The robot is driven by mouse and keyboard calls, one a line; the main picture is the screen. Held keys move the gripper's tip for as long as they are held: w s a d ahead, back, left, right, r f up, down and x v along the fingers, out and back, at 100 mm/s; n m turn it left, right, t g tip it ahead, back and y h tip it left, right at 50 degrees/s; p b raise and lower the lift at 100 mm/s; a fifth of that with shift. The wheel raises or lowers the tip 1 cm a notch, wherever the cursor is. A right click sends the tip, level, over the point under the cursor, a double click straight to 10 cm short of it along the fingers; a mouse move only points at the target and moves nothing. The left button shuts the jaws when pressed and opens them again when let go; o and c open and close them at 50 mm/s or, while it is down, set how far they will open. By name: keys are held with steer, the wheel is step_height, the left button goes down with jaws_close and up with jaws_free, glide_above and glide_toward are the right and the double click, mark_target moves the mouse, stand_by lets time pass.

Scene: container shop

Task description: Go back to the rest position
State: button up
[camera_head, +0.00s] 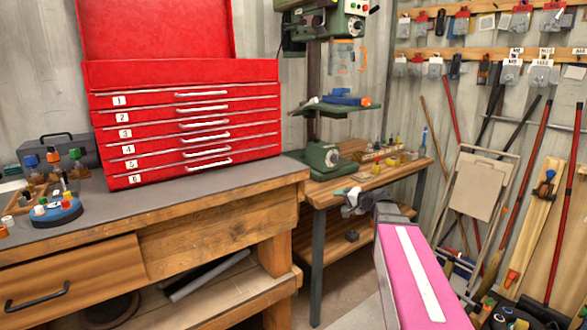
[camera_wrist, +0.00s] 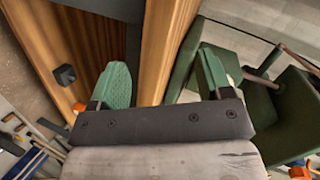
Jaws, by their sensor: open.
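My gripper (camera_head: 352,201) is in the head view at the end of my pink arm, in front of the small wooden side table (camera_head: 345,193). In the wrist view, the two green fingers of my gripper (camera_wrist: 163,62) stand apart with nothing held between them. Behind the fingers, the wrist view shows brown wooden boards (camera_wrist: 165,40) and a dark strip between them. Whether any finger touches the wood cannot be told.
A red numbered tool chest (camera_head: 180,120) stands on the workbench (camera_head: 230,190) at left. A green drill press (camera_head: 322,155) stands on the side table. Poles and a folding stand (camera_head: 478,190) lean at the right wall. Clutter lies on the floor at lower right.

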steer(key=s+a+f+n+g+h, duration=0.35)
steer(key=s+f+g, duration=0.25)
steer(key=s+f, duration=0.7)
steer(key=s+d+f+n+g+h, duration=0.2)
steer(key=s+f+h, duration=0.4)
steer(key=s+f, duration=0.3)
steer(key=shift+s+d+g, duration=0.5)
steer(key=shift+s+g, duration=0.45)
steer(key=shift+g, duration=0.05)
